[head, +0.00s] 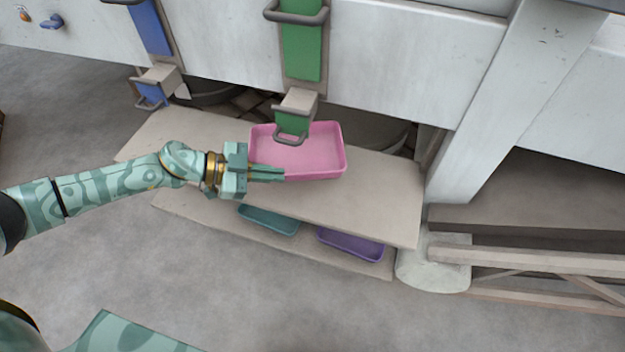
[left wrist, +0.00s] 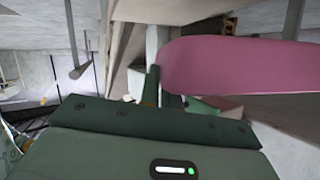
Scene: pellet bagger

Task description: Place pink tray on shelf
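The pink tray (head: 318,160) is a shallow open rectangular pan. It appears empty and is over the upper shelf board (head: 375,205), below the green chute; I cannot tell whether its base touches the board. My left gripper (head: 268,173) is at the tray's near left corner, its fingers close together on the near wall. The far finger's contact is hidden. The left wrist view shows the tray's pink wall (left wrist: 240,65) large at the right, beside one dark finger. My right gripper is not in view.
A teal tray (head: 268,220) and a purple tray (head: 350,244) lie on the lower shelf board (head: 195,208). The green chute (head: 302,50) and its handled gate hang over the pink tray. A blue chute (head: 150,25) is farther left. A white post (head: 515,100) stands at the right.

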